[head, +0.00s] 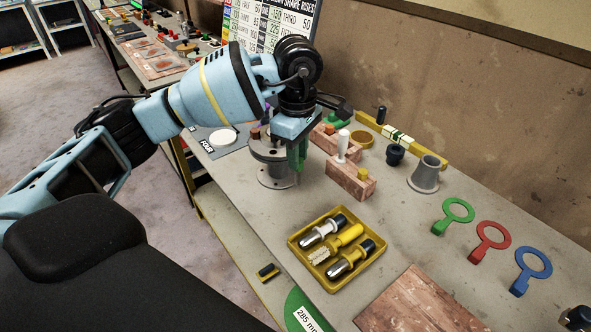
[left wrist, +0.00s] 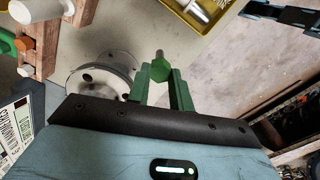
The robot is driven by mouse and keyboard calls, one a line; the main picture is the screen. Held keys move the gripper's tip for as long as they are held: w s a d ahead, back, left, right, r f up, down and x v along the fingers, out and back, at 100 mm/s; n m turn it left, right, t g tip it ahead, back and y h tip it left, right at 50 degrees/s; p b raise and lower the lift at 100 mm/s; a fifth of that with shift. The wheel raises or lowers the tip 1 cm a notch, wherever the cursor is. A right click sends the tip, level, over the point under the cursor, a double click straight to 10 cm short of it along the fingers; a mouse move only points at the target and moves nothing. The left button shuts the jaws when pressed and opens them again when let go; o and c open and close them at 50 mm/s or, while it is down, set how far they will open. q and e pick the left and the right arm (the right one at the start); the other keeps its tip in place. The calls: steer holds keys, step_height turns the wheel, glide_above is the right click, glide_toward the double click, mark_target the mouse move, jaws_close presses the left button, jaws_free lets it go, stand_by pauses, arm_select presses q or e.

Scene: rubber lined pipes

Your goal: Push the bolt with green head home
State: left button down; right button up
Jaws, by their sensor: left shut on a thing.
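My left gripper (head: 300,158), with green fingers, is over the table beside the grey flanged pipe piece (head: 277,178). In the left wrist view its fingers (left wrist: 162,88) are closed around the bolt with the green head (left wrist: 161,68). The bolt's green hex head is between the fingertips, and its grey shank points away from the gripper. The pipe flange (left wrist: 98,82), with dark holes, is just left of the bolt in that view; the bolt appears apart from it. In the head view the fingers hide most of the bolt. My right gripper is not clearly seen.
A yellow tray (head: 293,240) with several plug-like tools is in front of the pipe. Wooden blocks with pegs (head: 352,180) stand behind it. A grey cone (head: 426,174) and green, red and blue rings (head: 489,243) lie to the right. The table's edge is close on the left.

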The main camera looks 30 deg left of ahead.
arm_select(q)
steer(key=w+a+r+n+p, duration=0.1)
steer(key=a+n, duration=0.4)
steer(key=n, duration=0.6)
steer(key=w+a+r+n+p, duration=0.1)
steer(key=w+a+r+n, duration=0.3)
steer(key=n, duration=0.7)
steer(key=shift+a+r+n, duration=0.4)
steer(key=shift+r, duration=0.5)
arm_select(e)
steer(key=shift+t, duration=0.4)
steer(key=w+r, duration=0.2)
steer(key=r, duration=0.1)
steer(key=shift+w+a+r, duration=0.1)
steer(key=shift+w+a, duration=0.05)
steer(key=shift+w, duration=0.1)
steer(key=shift+w+r, duration=0.1)
arm_select(q)
step_height(320, 180, down, 9)
steer(key=shift+f, duration=0.65)
